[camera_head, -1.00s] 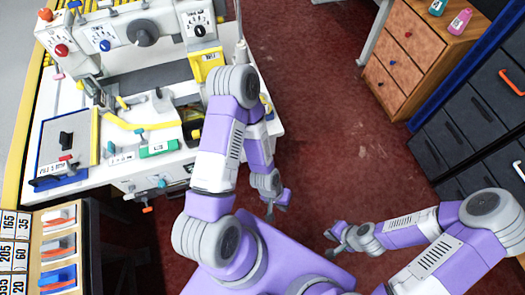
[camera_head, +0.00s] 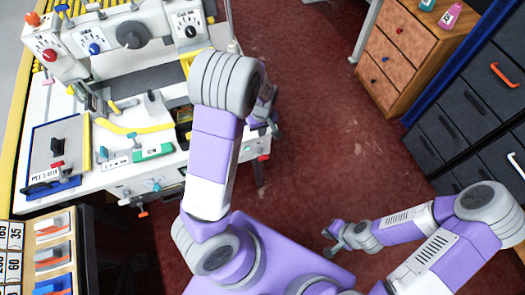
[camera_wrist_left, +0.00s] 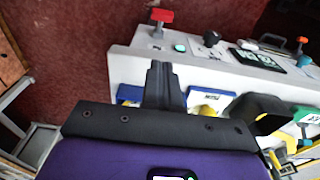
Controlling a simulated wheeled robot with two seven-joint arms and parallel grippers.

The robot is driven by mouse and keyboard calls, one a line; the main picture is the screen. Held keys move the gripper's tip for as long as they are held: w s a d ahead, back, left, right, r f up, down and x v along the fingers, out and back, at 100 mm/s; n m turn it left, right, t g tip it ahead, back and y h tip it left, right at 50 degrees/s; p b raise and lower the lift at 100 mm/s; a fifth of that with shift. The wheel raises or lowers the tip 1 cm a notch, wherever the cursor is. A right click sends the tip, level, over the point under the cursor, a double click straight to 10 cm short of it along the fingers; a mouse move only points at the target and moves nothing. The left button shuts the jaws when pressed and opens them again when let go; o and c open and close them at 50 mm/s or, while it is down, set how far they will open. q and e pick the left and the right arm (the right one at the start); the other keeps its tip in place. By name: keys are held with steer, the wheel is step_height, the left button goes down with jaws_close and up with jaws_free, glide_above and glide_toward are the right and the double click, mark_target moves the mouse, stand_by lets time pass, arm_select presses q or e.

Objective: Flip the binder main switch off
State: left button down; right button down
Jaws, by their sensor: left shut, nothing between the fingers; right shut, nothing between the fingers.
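The binder (camera_head: 110,95) stands at the left of the head view on a white table. No readable label marks its main switch. In the left wrist view a red T-shaped handle (camera_wrist_left: 161,16) stands out from the white panel, with a lit green lamp (camera_wrist_left: 180,48) and a black knob (camera_wrist_left: 210,38) beside it. My left gripper (camera_head: 276,128) is at the table's right front corner, partly hidden by my arm. In its wrist view the dark fingers (camera_wrist_left: 160,72) are closed and empty, apart from the handle and below it. My right gripper (camera_head: 334,238) is shut, low over the floor.
A green box (camera_head: 152,152) sits near the front edge. A wooden drawer unit (camera_head: 400,50) and dark cabinets (camera_head: 465,120) stand at the right. The red floor between is clear.

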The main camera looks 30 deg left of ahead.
arm_select(q)
steer(key=b, duration=0.2)
glide_above(262, 156)
steer(key=w+a, duration=0.1)
step_height(262, 156, down, 10)
steer(key=shift+w+a+r, duration=0.1)
steer(key=shift+a+r, duration=0.05)
steer(key=shift+r, duration=0.05)
steer(key=f, duration=0.2)
steer(key=s+d+f+b, duration=0.1)
steer(key=shift+f, duration=0.1)
steer(key=shift+s+d+f, duration=0.1)
steer(key=shift+d+f, duration=0.15)
steer(key=shift+f, duration=0.15)
